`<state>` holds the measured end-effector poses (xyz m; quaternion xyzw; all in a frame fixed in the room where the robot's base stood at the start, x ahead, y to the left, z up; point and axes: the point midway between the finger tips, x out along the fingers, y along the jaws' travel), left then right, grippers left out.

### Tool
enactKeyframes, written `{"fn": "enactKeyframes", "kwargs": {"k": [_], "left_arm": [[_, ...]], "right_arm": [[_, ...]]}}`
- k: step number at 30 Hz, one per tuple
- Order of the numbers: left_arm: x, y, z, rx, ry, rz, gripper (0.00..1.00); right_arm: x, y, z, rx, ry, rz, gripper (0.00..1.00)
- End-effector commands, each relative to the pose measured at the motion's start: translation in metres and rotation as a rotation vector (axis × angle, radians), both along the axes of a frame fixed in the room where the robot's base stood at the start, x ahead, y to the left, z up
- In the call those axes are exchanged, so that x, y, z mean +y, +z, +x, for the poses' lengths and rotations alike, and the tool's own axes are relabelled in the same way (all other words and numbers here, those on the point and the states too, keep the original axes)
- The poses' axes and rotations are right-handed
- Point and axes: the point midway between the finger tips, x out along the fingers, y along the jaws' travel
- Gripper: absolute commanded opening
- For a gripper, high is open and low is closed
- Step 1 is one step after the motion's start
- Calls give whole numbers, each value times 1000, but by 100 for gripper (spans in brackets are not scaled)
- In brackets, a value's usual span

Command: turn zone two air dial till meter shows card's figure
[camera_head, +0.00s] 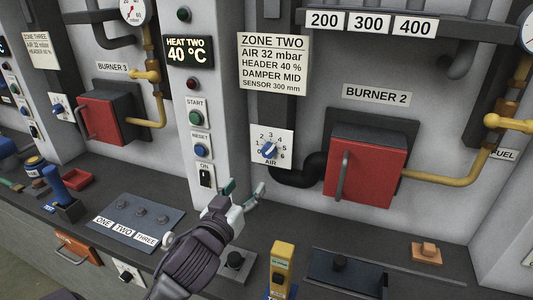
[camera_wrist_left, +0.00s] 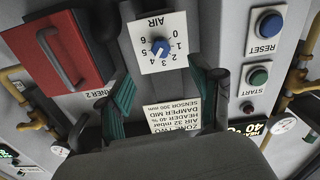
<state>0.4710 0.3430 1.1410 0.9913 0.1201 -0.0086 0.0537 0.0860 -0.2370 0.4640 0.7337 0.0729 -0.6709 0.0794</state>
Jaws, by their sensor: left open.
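The zone two air dial (camera_head: 269,150) is a blue knob on a white plate numbered 0 to 6, left of burner 2. It also shows, upside down, in the left wrist view (camera_wrist_left: 160,46). The knob's exact setting is too small to read. The card (camera_head: 272,62) above it reads AIR 32 mbar. One gauge (camera_head: 133,10) is cut by the top edge and another (camera_head: 528,38) by the right edge; I cannot read either needle. My left gripper (camera_head: 245,189) is open and empty, below and left of the dial, not touching it. My right gripper is not in view.
The red burner 2 door (camera_head: 365,165) with its handle stands right of the dial. START (camera_head: 195,119) and RESET buttons are on the pillar to the left. A yellow device (camera_head: 281,265) and a black tray (camera_head: 346,272) are on the ledge below.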

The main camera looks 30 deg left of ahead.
Motion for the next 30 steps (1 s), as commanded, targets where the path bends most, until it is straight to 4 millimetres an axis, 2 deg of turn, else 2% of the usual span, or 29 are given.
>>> {"fn": "enactKeyframes", "kwargs": {"k": [2, 7, 15, 21, 25, 30], "left_arm": [[1, 10, 3, -30, -4, 0, 65], [6, 13, 22, -34, -3, 0, 65], [20, 13, 79, -30, -2, 0, 65], [28, 11, 113, -29, -3, 0, 65], [31, 10, 127, -30, -3, -1, 65], [33, 9, 134, -29, -3, 0, 65]], "right_arm": [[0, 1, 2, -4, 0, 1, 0], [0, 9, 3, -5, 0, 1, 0], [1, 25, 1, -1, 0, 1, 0], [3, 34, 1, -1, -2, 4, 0], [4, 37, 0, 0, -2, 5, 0], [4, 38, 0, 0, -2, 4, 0]]}}
